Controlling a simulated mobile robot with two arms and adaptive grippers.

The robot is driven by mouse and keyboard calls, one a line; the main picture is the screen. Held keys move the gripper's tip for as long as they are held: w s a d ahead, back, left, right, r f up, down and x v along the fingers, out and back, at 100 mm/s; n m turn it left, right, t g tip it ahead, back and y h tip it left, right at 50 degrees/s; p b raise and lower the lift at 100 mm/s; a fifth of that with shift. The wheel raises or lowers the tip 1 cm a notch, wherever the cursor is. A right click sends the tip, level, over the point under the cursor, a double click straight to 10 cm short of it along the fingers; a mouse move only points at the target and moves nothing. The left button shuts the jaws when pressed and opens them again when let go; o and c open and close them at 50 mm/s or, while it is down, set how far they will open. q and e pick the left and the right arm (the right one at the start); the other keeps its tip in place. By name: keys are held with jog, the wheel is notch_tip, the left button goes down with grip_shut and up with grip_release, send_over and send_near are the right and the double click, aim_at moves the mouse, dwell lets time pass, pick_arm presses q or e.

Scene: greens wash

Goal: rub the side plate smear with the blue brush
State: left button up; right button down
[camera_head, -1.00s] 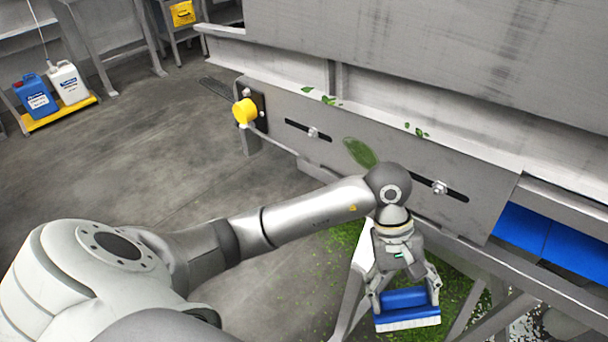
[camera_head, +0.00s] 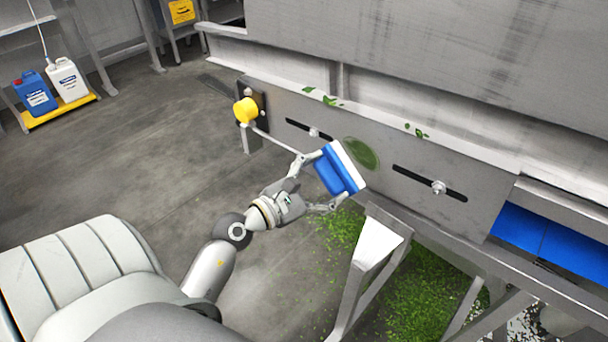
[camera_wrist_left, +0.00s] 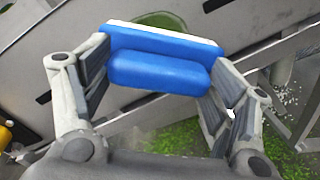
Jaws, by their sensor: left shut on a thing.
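My left gripper (camera_head: 312,180) is shut on the blue brush (camera_head: 330,177), with one finger at each end of its block. The brush's white bristles face the metal side plate (camera_head: 285,112). The green smear (camera_head: 361,154) is a dark oval on the plate, just right of the bristles in the head view. In the left wrist view the brush (camera_wrist_left: 160,72) spans between the fingers, and the smear (camera_wrist_left: 160,20) shows just beyond the bristles, partly hidden. I cannot tell whether the bristles touch the plate. My right gripper is not in view.
A yellow knob (camera_head: 245,111) sits at the plate's left end. Bolts (camera_head: 438,187) stand in the plate's slots. A metal leg (camera_head: 372,245) is below the plate, with green scraps (camera_head: 430,290) on the floor. Blue and white jugs (camera_head: 66,82) stand far left.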

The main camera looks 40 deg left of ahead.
pick_arm(q)
jog(key=w+a, duration=0.1)
jog(key=w+a+n+y+p, duration=0.1)
jog(key=w+a+t+y, duration=0.1)
jog(key=a, duration=0.1)
jog(key=shift+f, duration=0.35)
jog(key=shift+w+d+p, duration=0.1)
jog(key=shift+w+p, duration=0.2)
jog(key=shift+w, duration=0.5)
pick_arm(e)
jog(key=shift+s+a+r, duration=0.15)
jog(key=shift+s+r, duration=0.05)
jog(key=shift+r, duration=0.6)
pick_arm(q)
jog(key=shift+w+d, duration=0.15)
jog(key=shift+w, duration=0.75)
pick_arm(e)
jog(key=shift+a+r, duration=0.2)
